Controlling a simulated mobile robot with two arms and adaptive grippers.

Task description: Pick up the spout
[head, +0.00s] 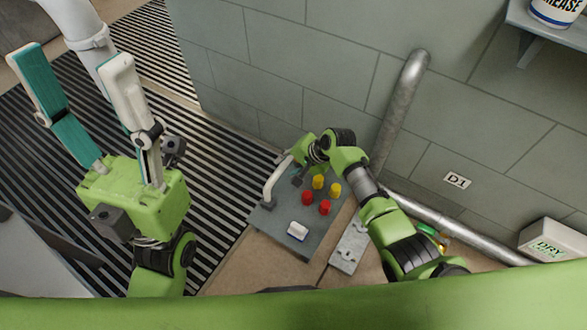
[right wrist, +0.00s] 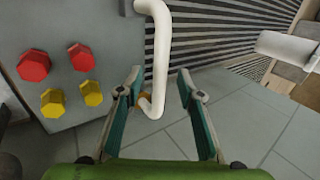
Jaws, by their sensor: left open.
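A white bent pipe, which looks like the spout (right wrist: 160,55), runs down the right wrist view from a grey panel and ends in a short hook. An orange-brown piece shows beside its lower end. In the head view the spout (head: 276,180) lies along the left edge of the panel. My right gripper (right wrist: 160,75) is open, its teal-padded fingers on either side of the pipe, with a visible gap on the right. In the head view it is mostly hidden behind its own wrist. My left gripper (head: 78,52) is open and empty, raised at the upper left.
The grey panel (head: 270,228) carries two red knobs (head: 316,203), two yellow knobs (head: 327,186) and a white block (head: 298,231). A metal pipe (head: 402,100) runs along the wall on the right. Striped grating (head: 215,160) covers the floor on the left.

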